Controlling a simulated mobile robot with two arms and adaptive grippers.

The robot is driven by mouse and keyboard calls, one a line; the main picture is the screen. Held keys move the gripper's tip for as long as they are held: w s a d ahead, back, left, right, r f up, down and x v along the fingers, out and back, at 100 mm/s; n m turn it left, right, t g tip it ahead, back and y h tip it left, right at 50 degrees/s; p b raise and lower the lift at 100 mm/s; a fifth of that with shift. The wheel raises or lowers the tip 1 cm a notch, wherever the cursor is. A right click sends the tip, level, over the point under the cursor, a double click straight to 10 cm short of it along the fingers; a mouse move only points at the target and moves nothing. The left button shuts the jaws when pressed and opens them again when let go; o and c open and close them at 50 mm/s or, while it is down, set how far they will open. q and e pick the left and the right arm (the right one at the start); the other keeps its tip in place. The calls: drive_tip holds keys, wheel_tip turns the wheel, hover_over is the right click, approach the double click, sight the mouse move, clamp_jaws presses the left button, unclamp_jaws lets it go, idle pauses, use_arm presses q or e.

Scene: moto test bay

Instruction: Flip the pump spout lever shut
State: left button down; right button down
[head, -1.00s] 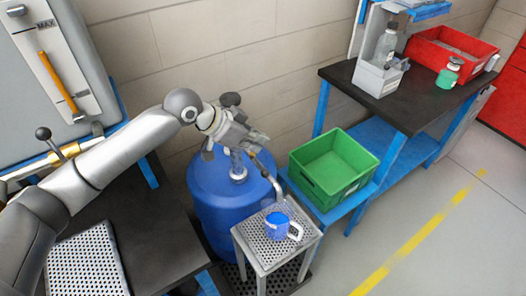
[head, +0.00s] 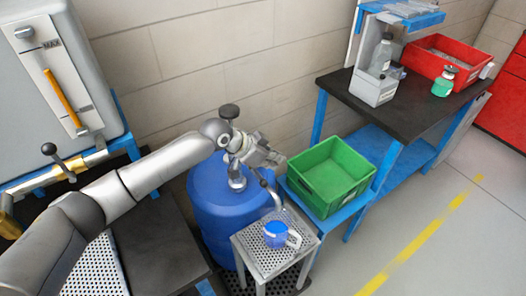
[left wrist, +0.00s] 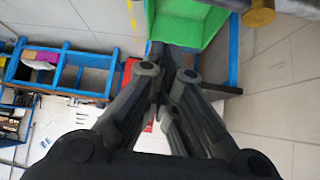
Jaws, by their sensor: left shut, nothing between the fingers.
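The pump stands on a blue drum (head: 212,205) in the head view, with a black knob (head: 229,112) on top and a thin spout (head: 275,197) reaching down to the right. A small dark tip at the upper end of the spout (head: 264,183) looks like the lever; its position is hard to tell. My left gripper (head: 274,158) is shut and empty, just above and beside the spout, in front of the pump. In the left wrist view, its closed fingers (left wrist: 165,58) point toward the green crate. My right gripper is in neither view.
A green crate (head: 331,177) sits close on the right. A dark-topped bench (head: 400,115) with a red bin (head: 447,57) is behind it. The floor at right is free.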

sight(258, 175)
use_arm(q)
drive_tip(key=a, duration=0.1)
drive_tip(key=s+a+f+p, duration=0.1)
drive_tip(key=a+p, duration=0.1)
drive_tip(key=shift+s+f, duration=0.3)
drive_tip(key=shift+s, duration=0.05)
drive_tip(key=shift+d, duration=0.1)
drive_tip(key=shift+w+d, duration=0.1)
drive_tip(key=shift+f, duration=0.1)
